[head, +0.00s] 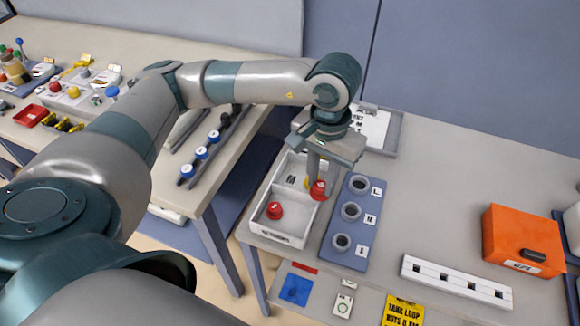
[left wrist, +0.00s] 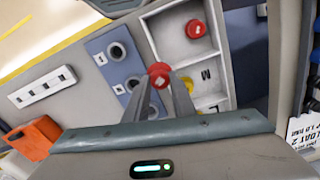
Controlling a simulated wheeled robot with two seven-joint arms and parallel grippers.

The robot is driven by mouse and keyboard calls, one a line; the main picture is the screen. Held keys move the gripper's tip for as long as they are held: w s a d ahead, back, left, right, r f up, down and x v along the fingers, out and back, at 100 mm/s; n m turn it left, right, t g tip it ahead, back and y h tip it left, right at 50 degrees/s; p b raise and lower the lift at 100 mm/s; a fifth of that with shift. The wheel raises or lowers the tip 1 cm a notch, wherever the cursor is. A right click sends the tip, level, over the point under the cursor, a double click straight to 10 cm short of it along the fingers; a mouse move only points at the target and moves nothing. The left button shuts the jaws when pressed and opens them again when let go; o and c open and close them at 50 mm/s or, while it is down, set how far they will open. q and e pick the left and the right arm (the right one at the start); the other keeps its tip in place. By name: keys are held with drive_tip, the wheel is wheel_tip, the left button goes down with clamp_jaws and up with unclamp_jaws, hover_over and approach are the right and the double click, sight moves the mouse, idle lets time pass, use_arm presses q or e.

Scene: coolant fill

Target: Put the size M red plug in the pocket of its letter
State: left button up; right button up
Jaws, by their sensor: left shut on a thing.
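My left gripper (head: 316,178) is shut on a red plug (head: 318,190), pointing down at the right side of the white tray (head: 258,229). The left wrist view also shows this plug (left wrist: 159,75) between the fingertips (left wrist: 162,84), beside the tray edge; its height above the tray is hard to tell. Another red plug (head: 275,210) sits in the front pocket. No size mark is readable on the held plug. My right gripper is not in view.
A blue block (head: 337,258) with three grey rings lettered L, M and one unclear stands right beside the tray. A white strip with square holes (head: 456,283) and an orange box (head: 523,240) lie farther right. Bare bench lies between them.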

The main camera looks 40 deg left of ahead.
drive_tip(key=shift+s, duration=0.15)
